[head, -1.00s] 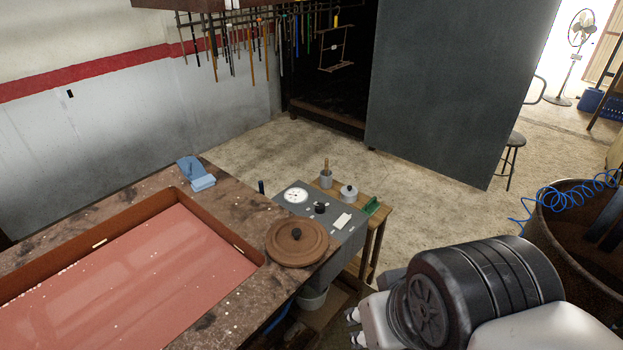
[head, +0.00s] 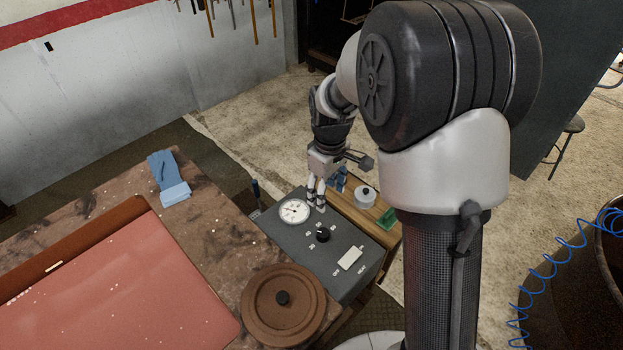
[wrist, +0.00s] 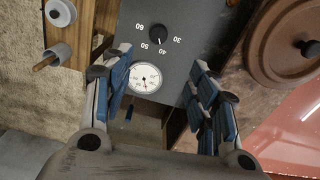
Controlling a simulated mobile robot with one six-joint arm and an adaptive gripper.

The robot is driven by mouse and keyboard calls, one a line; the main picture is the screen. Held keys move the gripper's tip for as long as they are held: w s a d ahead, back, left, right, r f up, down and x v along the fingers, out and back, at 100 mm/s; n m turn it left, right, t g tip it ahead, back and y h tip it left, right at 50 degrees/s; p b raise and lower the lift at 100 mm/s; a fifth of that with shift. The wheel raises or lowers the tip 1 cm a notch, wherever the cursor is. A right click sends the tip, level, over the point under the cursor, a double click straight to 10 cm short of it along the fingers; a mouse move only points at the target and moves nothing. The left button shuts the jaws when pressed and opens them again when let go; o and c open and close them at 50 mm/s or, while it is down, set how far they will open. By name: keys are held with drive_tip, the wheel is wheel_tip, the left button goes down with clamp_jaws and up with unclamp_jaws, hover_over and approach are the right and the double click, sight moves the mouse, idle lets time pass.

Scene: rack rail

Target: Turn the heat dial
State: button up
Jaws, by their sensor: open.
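The heat dial is a small black knob (head: 323,234) on top of a grey control box (head: 300,255), with printed numbers around it. In the wrist view the knob (wrist: 158,40) is ringed by 30, 40, 50 and 60, ahead of my gripper. My gripper (head: 317,203) is above the far edge of the box, beside a round white gauge (head: 294,211). In the wrist view my gripper (wrist: 163,105) is open and empty, its blue-padded fingers on either side of the gauge (wrist: 145,79). The fingers are apart from the knob.
A white switch (head: 349,258) is on the box's near side. A brown round lid (head: 283,304) lies on the bench beside the box. A small stand behind holds a lidded pot (head: 365,197) and a green item (head: 386,218). A blue glove (head: 168,178) lies on the bench.

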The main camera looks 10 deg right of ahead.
sight(323, 233)
drive_tip(key=f+b, duration=0.1)
drive_tip(key=f, duration=0.5)
drive_tip(key=f+b, duration=0.2)
drive_tip(key=f, duration=0.5)
drive_tip(key=w+f+b, duration=0.1)
drive_tip(key=f, duration=0.5)
drive_tip(key=shift+f+b, duration=0.3)
drive_tip(key=shift+c, duration=0.6)
drive_tip(key=c, duration=1)
